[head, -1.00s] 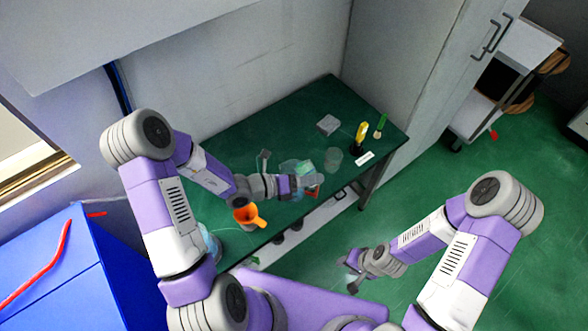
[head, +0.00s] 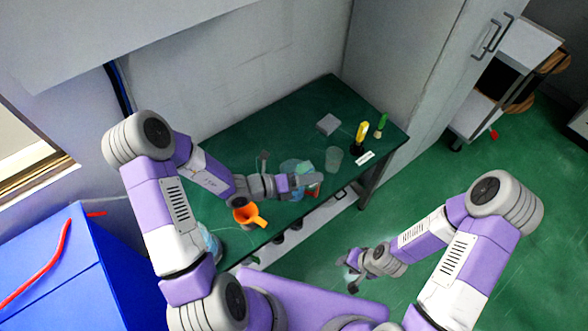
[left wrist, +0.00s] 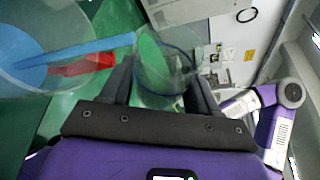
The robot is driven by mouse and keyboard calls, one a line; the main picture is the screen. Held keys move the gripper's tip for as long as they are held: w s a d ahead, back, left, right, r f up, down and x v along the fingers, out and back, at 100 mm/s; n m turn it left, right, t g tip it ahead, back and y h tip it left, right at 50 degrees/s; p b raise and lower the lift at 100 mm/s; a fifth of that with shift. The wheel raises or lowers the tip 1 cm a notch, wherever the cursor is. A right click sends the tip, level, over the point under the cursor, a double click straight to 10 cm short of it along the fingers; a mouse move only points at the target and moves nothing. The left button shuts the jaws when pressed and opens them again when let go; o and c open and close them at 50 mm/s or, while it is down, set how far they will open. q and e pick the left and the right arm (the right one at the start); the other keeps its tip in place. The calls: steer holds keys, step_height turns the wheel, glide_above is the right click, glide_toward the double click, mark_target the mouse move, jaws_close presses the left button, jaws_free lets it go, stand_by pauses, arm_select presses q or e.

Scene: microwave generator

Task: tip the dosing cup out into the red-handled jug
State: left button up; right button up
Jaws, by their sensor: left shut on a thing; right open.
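My left gripper (head: 288,184) is shut on a clear dosing cup (left wrist: 165,65), which sits between its two fingers in the left wrist view. The cup looks tilted; its contents cannot be made out. A clear jug (left wrist: 40,20) with a red handle (left wrist: 85,64) is close beside the cup, at the left of the wrist view. A blue strip crosses the jug there. In the head view the jug (head: 290,167) stands on the green table, partly hidden behind my gripper, with its red handle (head: 313,191) showing. My right gripper (head: 350,274) is open and empty, away from the table.
An orange handled cup (head: 248,215) stands near the table's front left. A clear glass (head: 334,159), a grey block (head: 328,124), a yellow item (head: 361,134), a green item (head: 380,124) and a white label (head: 365,158) are to the right. The table's back left is clear.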

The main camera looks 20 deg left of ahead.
mark_target(305, 167)
arm_select(q)
steer(key=shift+f, duration=0.1)
stand_by(0.4)
steer(key=shift+r+n+h, duration=0.4)
steer(key=shift+n, duration=0.6)
stand_by(0.4)
steer(key=shift+w+a+r+n+h+p, duration=0.35)
steer(key=shift+a+n+p, duration=0.2)
steer(key=shift+p, duration=0.55)
steer(key=shift+w+a+r+n+h+p, duration=0.1)
steer(key=shift+r+n+h+p, duration=0.2)
steer(key=shift+n+p, duration=0.3)
steer(key=shift+w+a+r+n+h+p, duration=0.1)
steer(key=shift+r+n+h+p, duration=0.15)
steer(key=shift+n+p, duration=0.3)
stand_by(0.8)
